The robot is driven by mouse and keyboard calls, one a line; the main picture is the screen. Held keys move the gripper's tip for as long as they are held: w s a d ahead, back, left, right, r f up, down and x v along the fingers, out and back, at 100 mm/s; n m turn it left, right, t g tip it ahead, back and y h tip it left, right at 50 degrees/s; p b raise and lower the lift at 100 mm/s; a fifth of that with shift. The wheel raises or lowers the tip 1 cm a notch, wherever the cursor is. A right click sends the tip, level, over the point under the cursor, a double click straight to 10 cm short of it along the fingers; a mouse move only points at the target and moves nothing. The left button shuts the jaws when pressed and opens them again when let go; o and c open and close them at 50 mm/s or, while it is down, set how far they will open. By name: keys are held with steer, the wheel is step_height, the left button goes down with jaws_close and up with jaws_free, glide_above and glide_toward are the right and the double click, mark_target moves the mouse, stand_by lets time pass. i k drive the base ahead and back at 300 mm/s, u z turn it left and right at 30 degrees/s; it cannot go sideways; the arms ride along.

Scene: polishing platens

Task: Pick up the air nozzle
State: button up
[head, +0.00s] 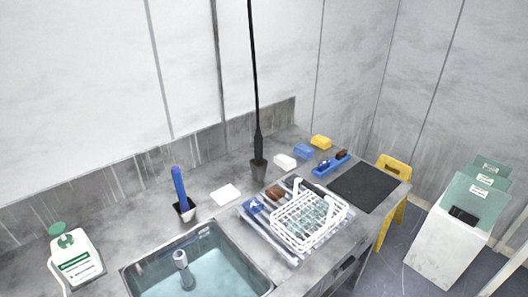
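A black hose hangs from the top of the head view and ends in a slim black wand, which looks like the air nozzle (257,146). The wand stands upright with its lower end in a dark grey holder (259,172) on the counter, near the back wall. Its tip is hidden inside the holder. My gripper is not in view.
A water-filled sink (215,232) with a grey upright piece lies in front. A blue handle (179,187) stands in a cup to the left. A clear tray with a white basket (308,222), coloured blocks and a black mat (363,187) lie right. A white bottle (76,258) stands far left.

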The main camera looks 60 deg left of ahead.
mark_target(258, 138)
steer(key=i, duration=2.3)
steer(key=u, duration=2.4)
